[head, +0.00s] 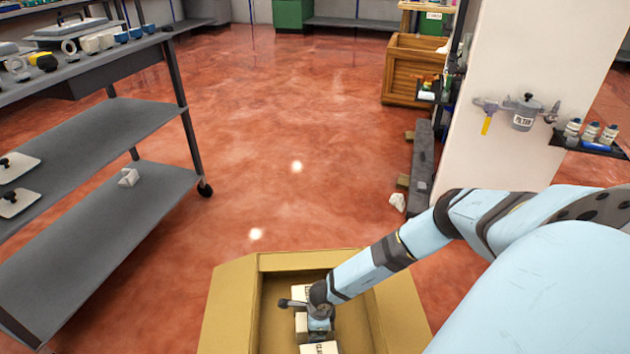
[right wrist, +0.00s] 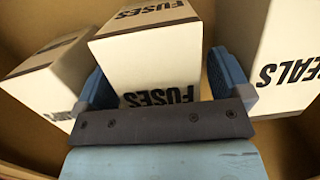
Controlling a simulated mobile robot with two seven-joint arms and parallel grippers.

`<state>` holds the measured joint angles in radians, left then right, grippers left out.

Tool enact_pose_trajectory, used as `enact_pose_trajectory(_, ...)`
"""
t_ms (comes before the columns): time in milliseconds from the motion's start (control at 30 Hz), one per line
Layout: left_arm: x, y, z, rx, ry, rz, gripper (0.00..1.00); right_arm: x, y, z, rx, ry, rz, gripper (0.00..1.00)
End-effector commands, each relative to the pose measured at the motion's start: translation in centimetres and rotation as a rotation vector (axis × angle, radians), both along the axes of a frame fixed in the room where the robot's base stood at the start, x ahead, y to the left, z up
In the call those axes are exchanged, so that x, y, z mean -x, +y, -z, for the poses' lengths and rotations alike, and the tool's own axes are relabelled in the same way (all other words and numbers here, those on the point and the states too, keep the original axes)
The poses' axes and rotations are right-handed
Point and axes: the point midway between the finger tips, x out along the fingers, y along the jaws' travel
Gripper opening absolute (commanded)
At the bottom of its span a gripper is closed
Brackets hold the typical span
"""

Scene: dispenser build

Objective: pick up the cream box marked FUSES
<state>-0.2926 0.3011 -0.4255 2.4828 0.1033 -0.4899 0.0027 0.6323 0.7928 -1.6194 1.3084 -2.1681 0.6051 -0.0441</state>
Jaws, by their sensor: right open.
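The cream box marked FUSES (right wrist: 150,65) stands in the middle of the right wrist view, its label on two faces. My right gripper (right wrist: 165,85) is open, with one blue finger on each side of this box; I cannot tell if either finger touches it. In the head view my right gripper (head: 318,318) reaches down into a cardboard carton (head: 230,312) and hides much of the boxes under it. My left gripper is in neither view.
A box marked SEALS (right wrist: 280,60) stands right of the FUSES box, close to a finger. Another cream box (right wrist: 42,82) with a partly hidden label stands left. The carton's walls surround them. A grey shelf cart (head: 110,200) stands left; open red floor lies beyond.

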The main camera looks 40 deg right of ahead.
Motion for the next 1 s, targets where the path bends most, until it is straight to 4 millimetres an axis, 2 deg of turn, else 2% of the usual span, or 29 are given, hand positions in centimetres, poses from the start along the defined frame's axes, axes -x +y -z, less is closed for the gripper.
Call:
enact_pose_trajectory(167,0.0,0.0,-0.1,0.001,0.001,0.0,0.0,0.0,0.0,-0.1,0.0,0.0,0.001,0.93)
enact_pose_trajectory(400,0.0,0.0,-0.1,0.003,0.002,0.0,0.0,0.0,0.0,-0.1,0.0,0.0,0.001,0.38)
enact_pose_trajectory(433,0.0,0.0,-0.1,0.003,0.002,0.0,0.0,0.0,0.0,-0.1,0.0,0.0,0.001,0.35)
enact_pose_trajectory(767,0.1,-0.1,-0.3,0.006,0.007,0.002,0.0,0.0,0.0,-0.6,-0.001,-0.001,0.001,0.35)
enact_pose_trajectory(867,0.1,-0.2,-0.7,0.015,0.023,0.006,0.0,0.0,0.0,-1.5,-0.002,-0.001,0.002,0.35)
enact_pose_trajectory(1000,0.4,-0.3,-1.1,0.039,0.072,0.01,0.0,0.0,-0.1,-3.7,-0.001,0.0,0.002,0.35)
